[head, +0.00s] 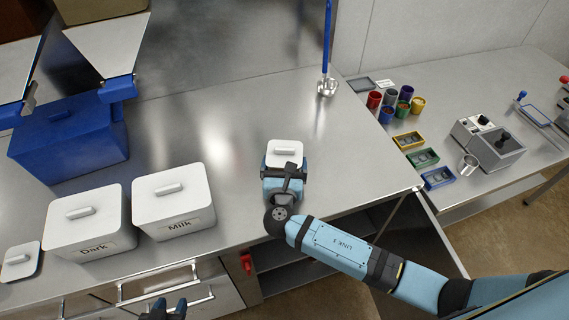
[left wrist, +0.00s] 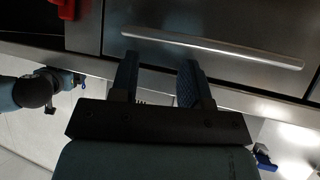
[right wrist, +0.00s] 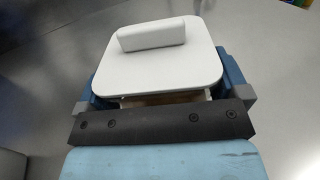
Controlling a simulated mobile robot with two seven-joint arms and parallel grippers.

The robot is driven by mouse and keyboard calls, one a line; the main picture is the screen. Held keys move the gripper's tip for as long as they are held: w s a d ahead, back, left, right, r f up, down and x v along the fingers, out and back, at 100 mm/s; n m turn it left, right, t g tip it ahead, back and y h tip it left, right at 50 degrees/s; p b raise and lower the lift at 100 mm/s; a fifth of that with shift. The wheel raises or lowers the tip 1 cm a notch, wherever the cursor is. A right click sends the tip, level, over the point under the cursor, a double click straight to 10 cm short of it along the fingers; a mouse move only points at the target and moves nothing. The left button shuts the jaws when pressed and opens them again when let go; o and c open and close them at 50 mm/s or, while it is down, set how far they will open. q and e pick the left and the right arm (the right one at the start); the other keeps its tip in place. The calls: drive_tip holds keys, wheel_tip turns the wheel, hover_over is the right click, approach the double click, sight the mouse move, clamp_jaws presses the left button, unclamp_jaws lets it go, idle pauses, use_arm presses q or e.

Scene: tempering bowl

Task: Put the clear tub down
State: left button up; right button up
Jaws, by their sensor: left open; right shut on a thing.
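A small tub with a white lid and a bar handle (head: 285,152) is at the front middle of the steel counter. It fills the right wrist view, where the lid (right wrist: 158,65) is on and a pale strip of the body shows below. My right gripper (head: 284,182) is shut on the tub, its blue fingers on both sides of it. Whether the tub's base touches the counter is hidden. My left gripper (head: 166,310) is open and empty at the bottom edge of the head view. Its fingers (left wrist: 160,80) show before a drawer front.
White bins labelled Dark (head: 90,220) and Milk (head: 172,200) stand left, beside a blue box (head: 68,140). A blue-handled tool (head: 327,85) is at the back. Coloured cups (head: 388,115) and small trays sit right. The counter around the tub is clear.

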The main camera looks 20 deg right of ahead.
drive_tip(key=o, duration=0.8)
drive_tip(key=shift+r, duration=0.1)
drive_tip(key=b+v, duration=0.1)
drive_tip(key=v, duration=1.1)
